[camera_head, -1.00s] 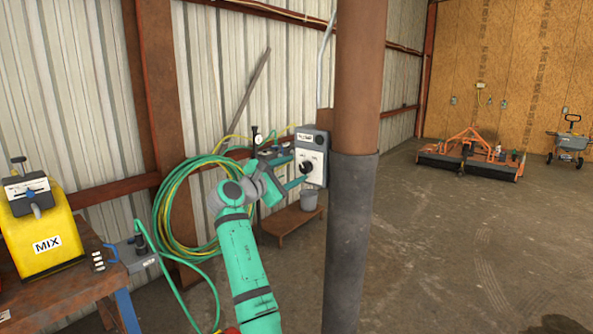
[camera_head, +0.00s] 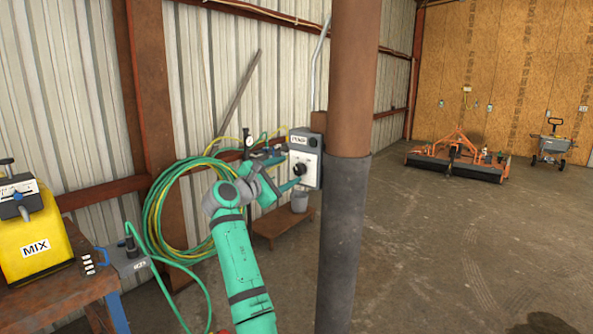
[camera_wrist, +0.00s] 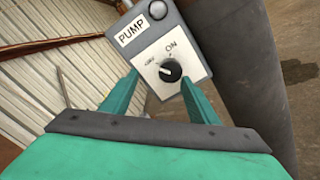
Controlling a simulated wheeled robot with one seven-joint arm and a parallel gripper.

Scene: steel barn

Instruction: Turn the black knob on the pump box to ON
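The pump box (camera_head: 308,142) is a grey box with a white face, mounted on the rusty post and labelled PUMP. Its black knob (camera_wrist: 171,71) sits low on the white face, with the ON mark above it in the wrist view. The knob's white line points up and left, toward the smaller mark that I read as OFF, not at ON. My gripper (camera_wrist: 163,97) is open, its two green fingers pointing at the box on either side of the knob's lower part. I cannot tell whether they touch it. In the head view the gripper (camera_head: 290,177) is at the box's left front.
The rusty post with a dark sleeve (camera_head: 343,240) stands right beside the box. A coiled green and yellow hose (camera_head: 160,215) hangs on the wall at left. A yellow MIX machine (camera_head: 38,240) stands on a bench. Open floor (camera_head: 450,250) lies to the right.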

